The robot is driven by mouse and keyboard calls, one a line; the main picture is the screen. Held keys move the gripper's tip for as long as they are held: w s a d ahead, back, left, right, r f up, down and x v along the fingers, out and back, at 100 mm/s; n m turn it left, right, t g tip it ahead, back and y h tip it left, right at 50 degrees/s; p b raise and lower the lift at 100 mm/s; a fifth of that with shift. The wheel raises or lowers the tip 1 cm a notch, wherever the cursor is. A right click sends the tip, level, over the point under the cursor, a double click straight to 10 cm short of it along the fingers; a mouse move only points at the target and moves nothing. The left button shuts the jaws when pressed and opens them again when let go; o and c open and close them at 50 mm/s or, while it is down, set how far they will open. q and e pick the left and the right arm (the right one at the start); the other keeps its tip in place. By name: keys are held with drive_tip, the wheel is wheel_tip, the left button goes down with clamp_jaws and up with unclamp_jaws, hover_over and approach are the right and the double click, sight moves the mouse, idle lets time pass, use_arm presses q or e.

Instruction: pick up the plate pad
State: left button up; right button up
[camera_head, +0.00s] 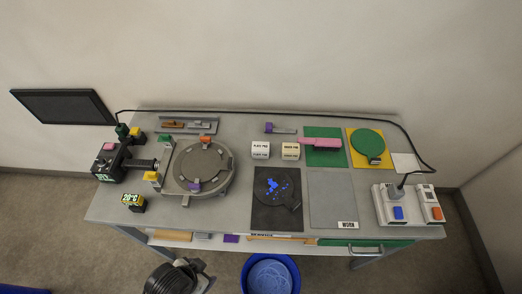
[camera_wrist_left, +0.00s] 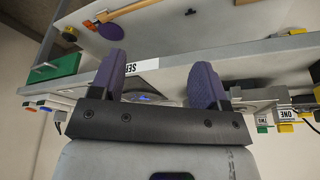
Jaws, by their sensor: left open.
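The box labelled PLATE PAD (camera_head: 260,150) is a small white block near the middle of the table, and a pad inside it cannot be made out. A similar cream box with a different label (camera_head: 290,151) stands just to its right. In the left wrist view my left gripper (camera_wrist_left: 158,72) is open and empty, its two purple fingers apart. It faces the table's front edge and is away from the PLATE PAD box, which does not show in that view. In the head view I cannot make out its fingers clearly. My right gripper is not in view.
A round grey fixture (camera_head: 222,172) stands left of the boxes. A dark mat with blue bits (camera_head: 262,210) and a grey mat (camera_head: 330,192) lie in front. A pink tool (camera_head: 320,143) lies on a green mat. A blue bucket (camera_head: 247,277) stands below the table.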

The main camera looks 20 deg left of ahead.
use_arm(q)
drive_tip(key=o, duration=0.5)
drive_tip(key=shift+o, duration=0.2)
drive_tip(key=shift+a, duration=0.15)
